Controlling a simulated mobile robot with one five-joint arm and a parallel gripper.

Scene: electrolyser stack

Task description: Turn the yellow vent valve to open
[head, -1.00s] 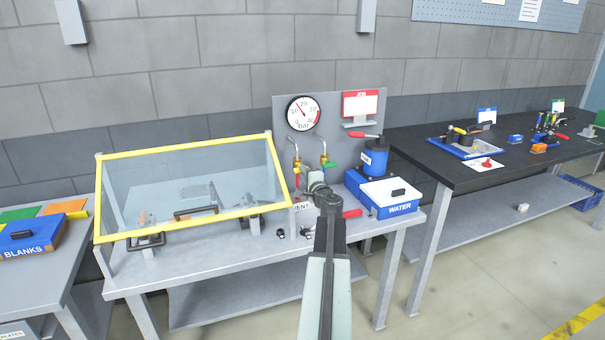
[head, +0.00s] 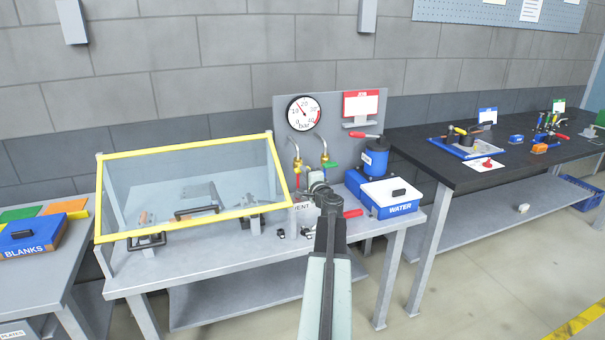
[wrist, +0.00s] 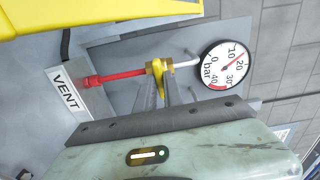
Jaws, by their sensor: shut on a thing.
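The yellow vent valve (wrist: 157,69) shows in the wrist view, on a thin line between a red rod (wrist: 115,77) and a pale pipe (wrist: 185,63). My gripper (wrist: 160,88) is shut on its yellow handle, with the fingers reaching it from below in the picture. A white VENT label (wrist: 66,93) is at the left. In the head view my gripper (head: 318,187) is at the bench beside the VENT plate, and my arm hides the valve there.
A round bar gauge (head: 304,113) is on the grey back panel. A yellow-framed clear guard (head: 190,185) stands left of my gripper. A blue WATER box (head: 398,209) and blue canister (head: 374,160) stand to the right.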

